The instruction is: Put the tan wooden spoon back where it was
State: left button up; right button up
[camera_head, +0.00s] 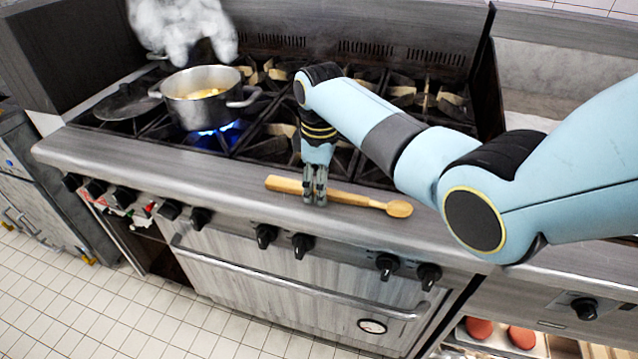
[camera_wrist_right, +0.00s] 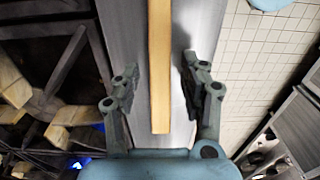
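The tan wooden spoon (camera_head: 362,199) lies along the steel front ledge of the stove, its bowl end to the right and its handle end to the left. My right gripper (camera_head: 315,197) points down at the handle. In the right wrist view the spoon's handle (camera_wrist_right: 160,70) runs between the two fingers of my open right gripper (camera_wrist_right: 158,66), with a gap on each side. The spoon's bowl is outside the wrist view. My left gripper is not in view.
A steel pot (camera_head: 190,112) with yellowish food and steam above it stands over a lit blue flame at the left. A dark lid (camera_head: 124,102) lies left of it. The stove's front ledge (camera_head: 130,150) is clear left of the spoon. Knobs line the front below.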

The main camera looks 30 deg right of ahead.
notch_tip(320, 180, up, 12)
jog(key=shift+r, duration=0.15)
dwell(0.5)
dwell(0.4)
